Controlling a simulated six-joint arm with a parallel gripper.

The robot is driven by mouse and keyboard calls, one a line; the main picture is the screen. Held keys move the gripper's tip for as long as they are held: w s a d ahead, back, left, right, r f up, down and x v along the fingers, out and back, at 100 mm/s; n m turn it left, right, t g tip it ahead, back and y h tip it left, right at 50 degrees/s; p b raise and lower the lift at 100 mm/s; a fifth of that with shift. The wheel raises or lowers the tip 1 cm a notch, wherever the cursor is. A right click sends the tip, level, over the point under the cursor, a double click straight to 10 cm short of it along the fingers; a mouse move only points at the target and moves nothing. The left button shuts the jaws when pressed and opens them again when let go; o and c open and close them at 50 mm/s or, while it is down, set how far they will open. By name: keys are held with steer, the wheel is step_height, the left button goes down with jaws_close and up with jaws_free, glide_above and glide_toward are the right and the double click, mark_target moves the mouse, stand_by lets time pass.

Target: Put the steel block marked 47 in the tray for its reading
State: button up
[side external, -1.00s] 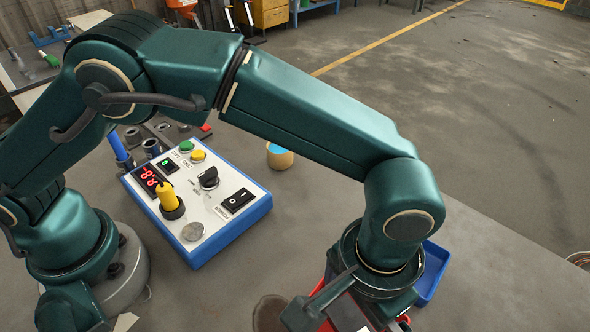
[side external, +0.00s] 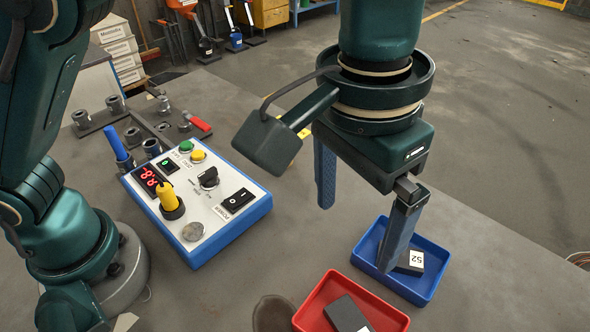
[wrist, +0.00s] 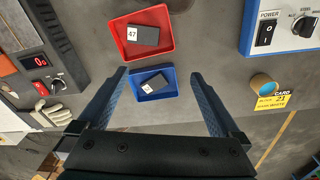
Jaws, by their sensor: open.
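The steel block marked 47 (wrist: 142,34) lies dark with a white label in the red tray (wrist: 170,15) in the wrist view. In the side view the dark block (side external: 347,314) in the red tray (side external: 303,318) shows no readable label. A second dark block (side external: 415,260) marked 52 lies in the blue tray (side external: 437,262); it also shows in the wrist view (wrist: 154,84). My gripper (side external: 357,238) is open and empty, its blue fingers apart above the blue tray. In the wrist view the fingertips (wrist: 161,74) flank that tray. One finger hides part of it in the side view.
The control box (side external: 200,205) stands left of the trays, with a red display (side external: 151,181) whose digits I cannot read surely. A teal-topped round container (wrist: 262,85) stands by a yellow card (wrist: 273,99). Another panel (wrist: 42,65) shows a red 0. Bare table lies between control box and trays.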

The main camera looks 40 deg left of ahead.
steer(key=a+r+n+t, duration=0.2)
steer(key=a+r+t, duration=0.15)
steer(key=a, duration=1.15)
steer(key=s+a+f, duration=0.2)
steer(key=s+a, duration=0.1)
steer(key=a, duration=0.1)
steer(key=s+a+f+n+t, duration=0.1)
steer(key=s+a, duration=0.2)
steer(key=a, duration=0.1)
steer(key=shift+s+a+f+y, duration=0.2)
steer(key=shift+a+f+y, duration=0.05)
steer(key=shift+f+y, duration=0.1)
steer(key=shift+t, duration=0.25)
